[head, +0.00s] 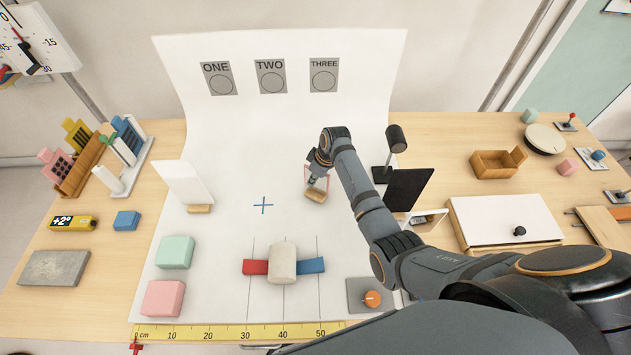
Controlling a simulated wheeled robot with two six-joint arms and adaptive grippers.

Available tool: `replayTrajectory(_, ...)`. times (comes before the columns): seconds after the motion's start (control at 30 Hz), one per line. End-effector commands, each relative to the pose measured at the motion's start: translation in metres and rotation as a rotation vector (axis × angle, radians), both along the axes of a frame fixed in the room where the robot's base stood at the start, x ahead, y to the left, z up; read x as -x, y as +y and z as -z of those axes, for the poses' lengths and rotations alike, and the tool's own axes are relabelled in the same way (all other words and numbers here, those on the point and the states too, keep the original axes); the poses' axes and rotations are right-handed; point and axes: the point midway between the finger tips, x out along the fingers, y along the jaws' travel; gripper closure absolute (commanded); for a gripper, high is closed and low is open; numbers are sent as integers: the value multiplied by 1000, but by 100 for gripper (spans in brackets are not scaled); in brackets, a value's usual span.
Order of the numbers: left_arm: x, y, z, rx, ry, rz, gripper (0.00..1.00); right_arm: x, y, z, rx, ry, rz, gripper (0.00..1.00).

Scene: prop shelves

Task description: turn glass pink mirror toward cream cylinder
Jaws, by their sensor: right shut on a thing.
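The glass pink mirror (326,184) is a small pane with a pink edge on a wooden foot. It stands on the white sheet right of the blue cross, mostly hidden by my right gripper. My right gripper (313,181) comes down over it and is shut on it. Which way its face points is hard to tell. The cream cylinder (284,262) stands nearer the front, between a red block (256,267) and a blue block (311,266). My left gripper is not in view.
A white panel (183,183) stands at left and a black panel (408,190) at right, beside a dark lamp (397,138). Mint (175,252) and pink (163,298) blocks lie front left. An orange knob (371,299) sits front right. The sheet around the blue cross (263,205) is clear.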

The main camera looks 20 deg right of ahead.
Motion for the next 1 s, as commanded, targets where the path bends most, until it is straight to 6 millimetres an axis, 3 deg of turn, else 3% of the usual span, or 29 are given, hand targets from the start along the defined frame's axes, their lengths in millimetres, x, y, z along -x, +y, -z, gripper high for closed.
replayTrajectory(0.1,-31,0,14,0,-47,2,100,0,0,5,0,-3,-95,100)
replayTrajectory(0.2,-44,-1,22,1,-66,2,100,0,1,5,-1,-3,-175,100)
replayTrajectory(0.33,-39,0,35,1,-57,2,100,2,2,5,-1,-3,-275,100)
replayTrajectory(0.53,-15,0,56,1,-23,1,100,3,2,5,-1,-2,-419,100)
replayTrajectory(0.67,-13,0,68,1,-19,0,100,4,2,5,0,-3,-505,100)
replayTrajectory(0.73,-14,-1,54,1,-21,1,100,5,3,-5,-2,1,-637,100)
replayTrajectory(0.87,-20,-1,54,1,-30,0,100,8,4,-2,-4,1,-875,100)
replayTrajectory(1.0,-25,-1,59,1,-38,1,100,9,4,10,-3,1,-884,100)
